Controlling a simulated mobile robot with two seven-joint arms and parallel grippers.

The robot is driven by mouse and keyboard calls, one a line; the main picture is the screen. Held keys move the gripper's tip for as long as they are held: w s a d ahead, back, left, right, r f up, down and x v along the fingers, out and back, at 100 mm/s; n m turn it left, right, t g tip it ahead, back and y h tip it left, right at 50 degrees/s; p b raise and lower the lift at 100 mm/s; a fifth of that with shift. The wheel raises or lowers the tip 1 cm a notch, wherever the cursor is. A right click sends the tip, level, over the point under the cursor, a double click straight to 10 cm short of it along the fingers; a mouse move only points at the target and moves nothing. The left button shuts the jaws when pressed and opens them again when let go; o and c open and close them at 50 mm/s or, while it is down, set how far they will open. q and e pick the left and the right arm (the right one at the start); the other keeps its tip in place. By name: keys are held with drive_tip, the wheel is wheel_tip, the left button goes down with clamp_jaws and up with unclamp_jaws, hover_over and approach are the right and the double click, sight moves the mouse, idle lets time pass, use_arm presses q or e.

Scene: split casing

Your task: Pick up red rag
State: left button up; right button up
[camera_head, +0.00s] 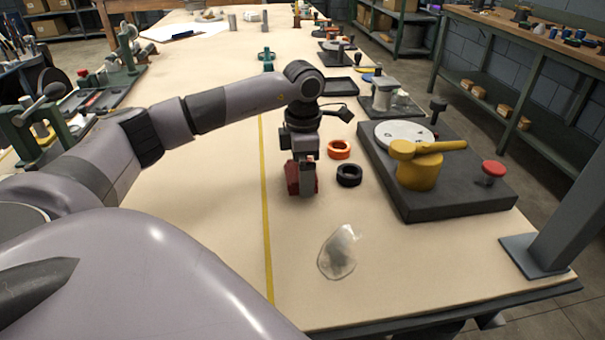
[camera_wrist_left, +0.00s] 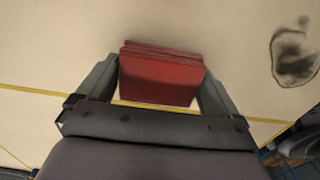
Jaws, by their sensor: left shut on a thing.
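The red rag (camera_wrist_left: 160,75) is a folded dark red block in the left wrist view, between the two fingers of my left gripper (camera_wrist_left: 158,90). In the head view the rag (camera_head: 292,180) shows at the fingers of my left gripper (camera_head: 302,190), which points down over the table to the right of the yellow line. The gripper is shut on the rag. I cannot tell whether the rag touches the table. The fingers hide part of it in the head view. My right gripper is not in view.
An orange ring (camera_head: 340,149) and a black ring (camera_head: 349,176) lie just right of the gripper. A dark base plate (camera_head: 455,205) with a yellow-handled part (camera_head: 418,170) stands further right. A clear plastic bag (camera_head: 338,255) lies in front.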

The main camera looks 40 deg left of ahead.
use_arm(q)
wheel_tip(320, 180, up, 19)
drive_tip(key=p, duration=0.3)
drive_tip(key=shift+p, duration=0.4)
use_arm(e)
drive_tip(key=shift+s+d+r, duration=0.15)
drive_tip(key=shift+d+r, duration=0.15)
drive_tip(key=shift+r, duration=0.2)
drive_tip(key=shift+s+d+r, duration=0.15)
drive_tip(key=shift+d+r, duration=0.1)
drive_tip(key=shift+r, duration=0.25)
use_arm(q)
drive_tip(key=shift+f, duration=0.1)
drive_tip(key=shift+o, duration=0.6)
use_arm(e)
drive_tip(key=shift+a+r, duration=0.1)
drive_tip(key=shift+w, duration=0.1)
